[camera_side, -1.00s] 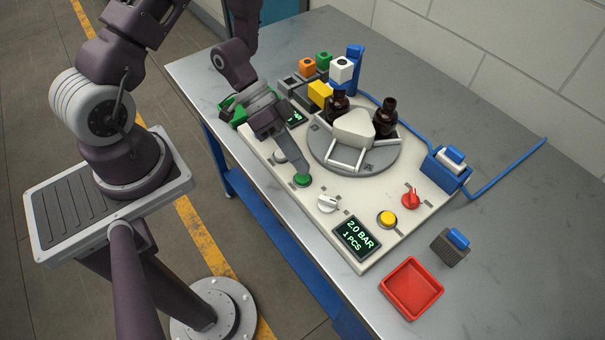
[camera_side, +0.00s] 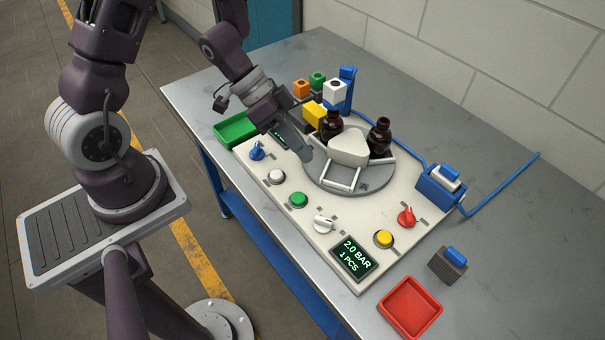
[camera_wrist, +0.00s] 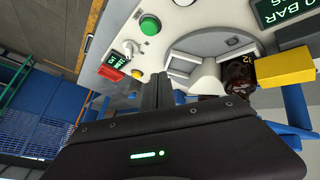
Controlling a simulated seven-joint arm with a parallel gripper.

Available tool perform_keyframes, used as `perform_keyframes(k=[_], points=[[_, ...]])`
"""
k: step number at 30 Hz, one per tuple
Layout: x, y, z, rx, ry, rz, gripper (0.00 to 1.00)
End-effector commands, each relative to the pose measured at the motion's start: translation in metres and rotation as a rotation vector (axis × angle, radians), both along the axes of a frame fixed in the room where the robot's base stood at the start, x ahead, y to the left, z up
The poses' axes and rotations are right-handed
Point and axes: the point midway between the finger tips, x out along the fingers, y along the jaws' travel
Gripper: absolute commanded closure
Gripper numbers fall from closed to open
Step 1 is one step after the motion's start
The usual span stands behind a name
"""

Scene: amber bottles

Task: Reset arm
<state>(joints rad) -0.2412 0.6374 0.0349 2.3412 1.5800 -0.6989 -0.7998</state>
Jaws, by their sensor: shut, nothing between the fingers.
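My gripper (camera_side: 305,154) is shut and empty. In the side view its fingertips hang above the panel, by the left edge of the grey round turntable (camera_side: 318,184). In the wrist view the dark fingers (camera_wrist: 158,92) are together. The green button (camera_side: 298,200) is clear of the gripper and also shows in the wrist view (camera_wrist: 150,25). Two dark amber bottles, one at the left (camera_side: 331,124) and one at the right (camera_side: 379,138), stand on the turntable beside a white rounded hub (camera_side: 349,146).
The panel carries a white button (camera_side: 277,176), blue knob (camera_side: 257,151), white knob (camera_side: 323,224), yellow button (camera_side: 383,238), red knob (camera_side: 406,216) and a display (camera_side: 353,256) reading 2.0 BAR, 1 PCS. A green tray (camera_side: 234,130) and red tray (camera_side: 410,307) look empty.

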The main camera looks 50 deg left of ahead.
Motion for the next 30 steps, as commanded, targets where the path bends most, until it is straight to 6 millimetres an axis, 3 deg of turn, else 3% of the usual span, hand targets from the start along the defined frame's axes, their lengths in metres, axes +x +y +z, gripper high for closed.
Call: perform_keyframes(k=[3,5,8,9,11,15,18,21,30], points=[[0.049,0.045,0.057,0.295,-0.222,0.19,1.0],[0.056,0.071,0.096,0.433,-0.291,0.32,1.0],[0.028,0.098,0.157,0.572,-0.309,0.536,1.0],[0.006,0.101,0.176,0.59,-0.285,0.609,1.0],[-0.032,0.096,0.194,0.579,-0.226,0.685,1.0],[-0.11,0.057,0.208,0.461,-0.079,0.707,1.0],[-0.142,0.034,0.21,0.391,-0.02,0.669,1.0],[-0.154,0.025,0.21,0.365,0.005,0.648,1.0],[-0.154,0.024,0.21,0.364,0.007,0.65,1.0]])
